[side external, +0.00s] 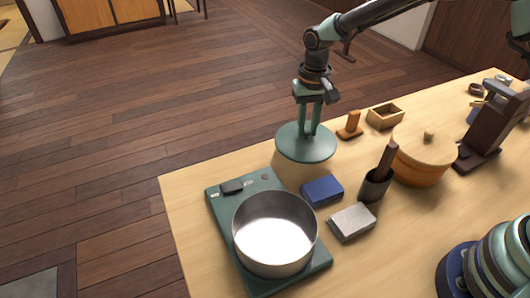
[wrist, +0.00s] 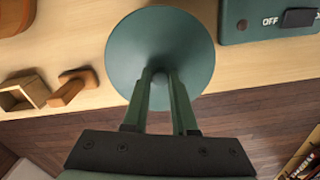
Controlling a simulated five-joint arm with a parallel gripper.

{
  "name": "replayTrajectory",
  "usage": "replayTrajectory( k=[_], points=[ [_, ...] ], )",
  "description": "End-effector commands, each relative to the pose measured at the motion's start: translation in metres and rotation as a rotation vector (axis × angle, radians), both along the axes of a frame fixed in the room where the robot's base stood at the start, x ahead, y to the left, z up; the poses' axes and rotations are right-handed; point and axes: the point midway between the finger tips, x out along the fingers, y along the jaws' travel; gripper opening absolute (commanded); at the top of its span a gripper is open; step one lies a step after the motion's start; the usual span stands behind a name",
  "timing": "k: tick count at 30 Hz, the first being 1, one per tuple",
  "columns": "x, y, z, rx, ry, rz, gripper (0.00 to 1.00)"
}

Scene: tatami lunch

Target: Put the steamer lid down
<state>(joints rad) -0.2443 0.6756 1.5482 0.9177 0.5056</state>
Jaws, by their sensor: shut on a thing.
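The steamer lid (side external: 306,146) is a flat dark-green disc, roughly level, near the table's back edge behind the hot plate. It also shows in the wrist view (wrist: 160,38), with its small knob between my fingertips. My gripper (side external: 309,128) is shut on that knob, with both fingers pointing down. The lid looks slightly above the table, but the gap beneath it is hard to judge. An open metal pot (side external: 274,234) stands on the green hot plate (side external: 222,206), away from the lid. A round wooden tub (side external: 420,172) with a pale knobbed cover stands to the right.
A blue block (side external: 322,190), a grey block (side external: 352,222) and a dark cup (side external: 375,187) holding a brown stick lie in front of the lid. A wooden stamp-like piece (side external: 350,128) and an open wooden box (side external: 385,116) are close at its right. Bare tabletop (side external: 182,190) shows at left.

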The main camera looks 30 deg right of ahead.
Motion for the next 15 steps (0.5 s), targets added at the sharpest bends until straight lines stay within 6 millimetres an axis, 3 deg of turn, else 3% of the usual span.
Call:
replayTrajectory(
  k=[15],
  points=[
    [0.000,0.000,-0.047,0.001,-0.001,0.000,0.00]
  ],
)
